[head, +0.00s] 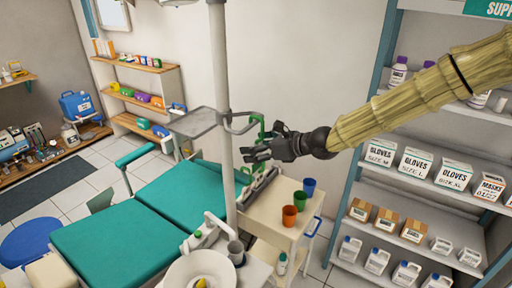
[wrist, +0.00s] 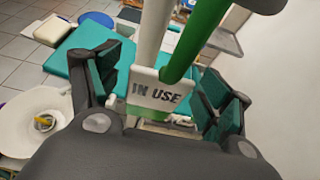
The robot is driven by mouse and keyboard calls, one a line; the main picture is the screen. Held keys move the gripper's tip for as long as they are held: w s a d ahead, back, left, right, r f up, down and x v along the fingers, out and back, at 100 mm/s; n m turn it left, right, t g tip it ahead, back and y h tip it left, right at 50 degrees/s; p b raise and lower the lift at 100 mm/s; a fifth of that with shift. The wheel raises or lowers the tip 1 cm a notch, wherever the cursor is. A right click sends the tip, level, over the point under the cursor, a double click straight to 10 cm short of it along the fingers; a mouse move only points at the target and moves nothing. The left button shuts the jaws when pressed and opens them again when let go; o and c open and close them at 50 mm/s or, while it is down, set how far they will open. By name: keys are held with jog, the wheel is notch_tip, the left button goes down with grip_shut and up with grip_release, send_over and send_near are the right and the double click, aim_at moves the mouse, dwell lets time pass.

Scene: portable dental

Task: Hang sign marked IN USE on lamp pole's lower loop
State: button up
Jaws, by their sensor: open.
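The white lamp pole (head: 222,85) stands upright beside the green chair. A grey loop (head: 240,124) sticks out from it to the right, level with a grey tray frame.
A grey tray frame (head: 193,123) is on the pole's left. Below are the green dental chair (head: 112,243), a white basin (head: 200,270) and a trolley (head: 270,215) with several cups. Supply shelves (head: 425,202) stand at the right, near my arm.

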jog(key=v, duration=1.1)
jog(key=s+d+f+n+g+h, duration=0.25)
jog(key=s+f, duration=0.35)
jog(key=f, duration=0.5)
jog(key=s+d+f+n+g+h, duration=0.1)
jog(key=s+f+n+g+h, duration=0.15)
jog(key=s+f, duration=0.55)
jog(key=s+d+f+n+g+h, duration=0.2)
jog(key=s+f+n, duration=0.2)
jog(key=f, duration=0.9)
jog(key=s+d+f+n+h, duration=0.2)
jog(key=s+f+n, duration=0.5)
jog(key=s, duration=0.5)
jog(key=s+d+f+n+h, duration=0.2)
jog(key=s+d+f+n, duration=0.3)
jog(key=s+f+n, duration=0.3)
jog(key=shift+s+d+f+g, duration=0.25)
jog(key=shift+s+f, duration=0.7)
jog(key=shift+s, duration=1.25)
